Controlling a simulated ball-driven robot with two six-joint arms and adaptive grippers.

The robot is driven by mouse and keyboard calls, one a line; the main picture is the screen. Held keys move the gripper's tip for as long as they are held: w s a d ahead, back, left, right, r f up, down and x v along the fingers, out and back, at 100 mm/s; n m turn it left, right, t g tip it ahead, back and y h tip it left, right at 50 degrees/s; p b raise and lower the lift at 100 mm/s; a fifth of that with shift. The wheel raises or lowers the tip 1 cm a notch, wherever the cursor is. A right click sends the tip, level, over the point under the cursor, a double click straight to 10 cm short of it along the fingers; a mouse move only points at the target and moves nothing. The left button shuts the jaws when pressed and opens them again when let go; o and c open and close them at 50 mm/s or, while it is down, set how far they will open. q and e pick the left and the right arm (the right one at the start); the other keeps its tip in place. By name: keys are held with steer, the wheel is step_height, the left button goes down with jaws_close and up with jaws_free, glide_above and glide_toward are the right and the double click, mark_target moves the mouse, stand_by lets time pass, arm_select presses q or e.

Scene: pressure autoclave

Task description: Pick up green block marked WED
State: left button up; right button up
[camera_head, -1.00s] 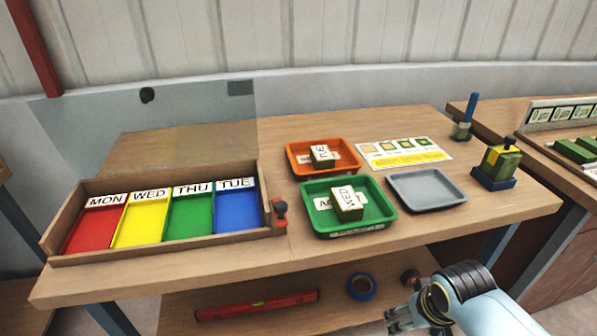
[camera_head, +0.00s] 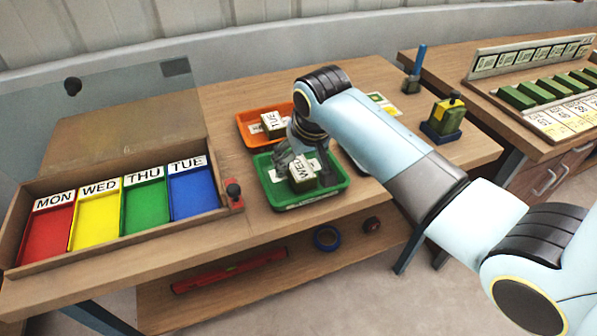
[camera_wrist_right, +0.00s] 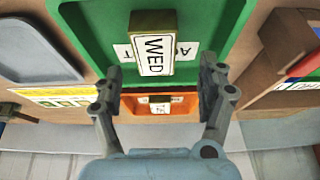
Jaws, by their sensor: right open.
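The green block marked WED (camera_head: 303,176) lies in the green tray (camera_head: 328,194), its white label facing up. In the right wrist view the WED block (camera_wrist_right: 154,44) sits ahead of my fingertips, near the middle line between them. My right gripper (camera_head: 306,163) is over the green tray, close to the block. In the wrist view my right gripper (camera_wrist_right: 162,80) is open with nothing between its fingers. I cannot tell whether a finger touches the block. My left gripper is not in view.
An orange tray (camera_head: 247,122) with a TUE block (camera_head: 272,124) stands just behind the green tray. A wooden box (camera_head: 140,245) with coloured MON to TUE compartments is at the left. The grey tray (camera_wrist_right: 35,48) shows in the wrist view. A yellow-green stamp-like object (camera_head: 445,116) stands at the right.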

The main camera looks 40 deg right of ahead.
mark_target(300, 167)
steer(key=x, duration=0.5)
steer(key=shift+d, duration=0.3)
steer(key=c, duration=1.3)
